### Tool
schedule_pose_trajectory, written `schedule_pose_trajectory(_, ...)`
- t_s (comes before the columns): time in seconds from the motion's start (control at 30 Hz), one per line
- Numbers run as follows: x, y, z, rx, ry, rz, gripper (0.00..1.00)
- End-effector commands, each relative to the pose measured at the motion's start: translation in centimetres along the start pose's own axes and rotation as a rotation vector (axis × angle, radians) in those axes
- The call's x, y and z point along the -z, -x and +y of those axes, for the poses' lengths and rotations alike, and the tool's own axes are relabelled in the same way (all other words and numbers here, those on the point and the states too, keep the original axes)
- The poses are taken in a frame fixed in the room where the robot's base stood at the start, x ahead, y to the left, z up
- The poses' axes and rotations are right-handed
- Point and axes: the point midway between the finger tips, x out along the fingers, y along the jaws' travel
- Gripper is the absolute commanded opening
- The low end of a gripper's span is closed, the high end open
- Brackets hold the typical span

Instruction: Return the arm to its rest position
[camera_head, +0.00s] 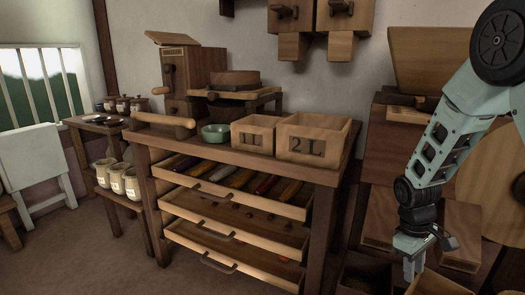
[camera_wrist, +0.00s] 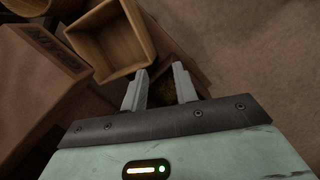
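My arm hangs at the right of the head view, with my gripper (camera_head: 412,272) pointing down beside the wooden workbench. In the wrist view my gripper (camera_wrist: 162,88) shows two grey fingers set apart, with nothing between them. Below the fingertips lie wooden boxes and brown floor. An empty-looking wooden box (camera_wrist: 97,42) is just ahead of the fingers, apart from them as far as I can tell.
The workbench (camera_head: 240,160) has several drawers pulled open, the top one (camera_head: 240,190) holding coloured corn cobs. On it stand a green bowl (camera_head: 216,132) and a box marked 2L (camera_head: 312,138). Wooden furniture stands close behind my arm. Floor at front left is clear.

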Motion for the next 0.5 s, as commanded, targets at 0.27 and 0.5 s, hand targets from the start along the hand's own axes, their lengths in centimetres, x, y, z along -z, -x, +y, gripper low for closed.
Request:
schedule_pose_trajectory(0.27, -3.2, 7.8, -6.0, 0.021, -0.253, 0.240, 0.29)
schedule_pose_trajectory(0.5, -6.1, 10.8, -9.4, 0.047, -0.403, 0.377, 0.29)
